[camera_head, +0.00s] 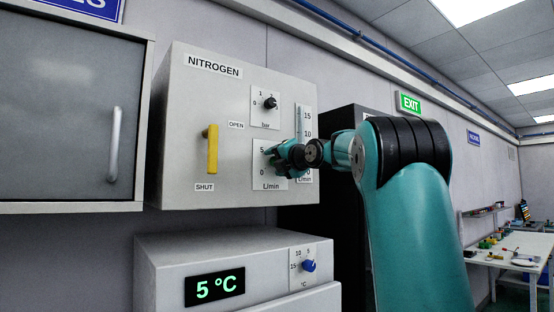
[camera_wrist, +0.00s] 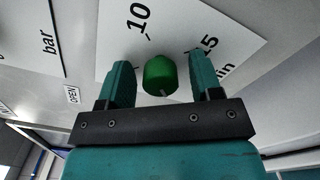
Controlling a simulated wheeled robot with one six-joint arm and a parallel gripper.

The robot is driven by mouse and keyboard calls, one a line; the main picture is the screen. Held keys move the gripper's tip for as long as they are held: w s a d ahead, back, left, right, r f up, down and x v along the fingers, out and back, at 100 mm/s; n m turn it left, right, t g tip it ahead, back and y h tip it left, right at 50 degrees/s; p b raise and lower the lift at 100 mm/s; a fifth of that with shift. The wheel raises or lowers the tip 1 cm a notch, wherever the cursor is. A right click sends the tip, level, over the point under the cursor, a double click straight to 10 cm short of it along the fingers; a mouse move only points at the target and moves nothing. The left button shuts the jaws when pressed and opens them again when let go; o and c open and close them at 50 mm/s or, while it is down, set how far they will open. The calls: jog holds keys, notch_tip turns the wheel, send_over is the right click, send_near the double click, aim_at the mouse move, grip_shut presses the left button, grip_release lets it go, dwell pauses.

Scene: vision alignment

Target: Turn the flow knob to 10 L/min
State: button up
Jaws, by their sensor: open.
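The flow knob (camera_wrist: 160,75) is a green cylinder on a white dial plate (camera_wrist: 115,68) marked 10 and 15 in the wrist view. My gripper (camera_wrist: 161,66) is open, with one finger on each side of the knob and a visible gap to each. A small pale mark shows at the knob's lower edge; I cannot tell which number it points to. In the head view my gripper (camera_head: 273,160) is at the L/min plate (camera_head: 262,180) on the grey NITROGEN panel (camera_head: 215,110) and hides the knob.
A black bar knob (camera_head: 270,103) sits above the flow plate. A yellow valve handle (camera_head: 212,149) stands vertical between OPEN and SHUT at left. A scale tube (camera_head: 299,118) is beside the plates. Below is a cooler (camera_head: 165,257) reading 5 °C with a blue knob (camera_head: 309,266).

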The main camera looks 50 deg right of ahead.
jog(key=c, duration=0.9)
jog(key=shift+f, duration=0.1)
